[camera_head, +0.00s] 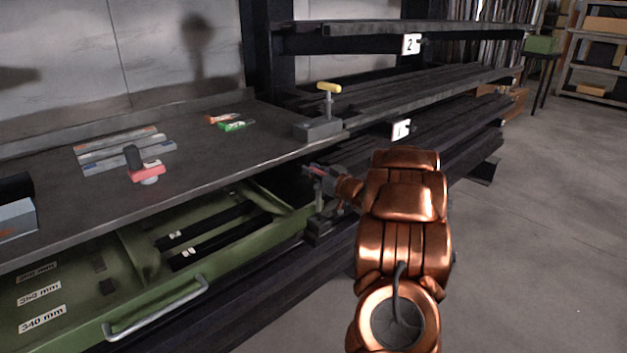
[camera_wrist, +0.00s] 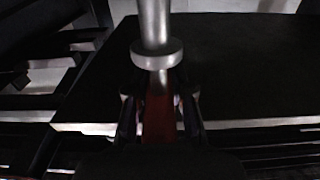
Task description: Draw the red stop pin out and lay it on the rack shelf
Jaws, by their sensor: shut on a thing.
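My gripper (camera_head: 322,173) is just off the front edge of the bench, beside the right end of the open green drawer. In the wrist view, its two fingers (camera_wrist: 160,112) are closed on the red grip of the stop pin (camera_wrist: 158,108). A pale metal collar and shaft extend from the grip to the top of that view. In the head view only a small bit of red shows between the fingers. A dark bracket (camera_head: 320,228) is below the gripper; I cannot tell whether the pin touches it. The rack shelf (camera_head: 430,85) holds dark bars, right of the bench.
A block with a yellow T-handle (camera_head: 329,88) stands at the bench's right end. The green drawer (camera_head: 215,285) is open below the bench (camera_head: 205,185). A red piece with a black knob (camera_head: 146,173) sits on the bench. The floor at right is clear.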

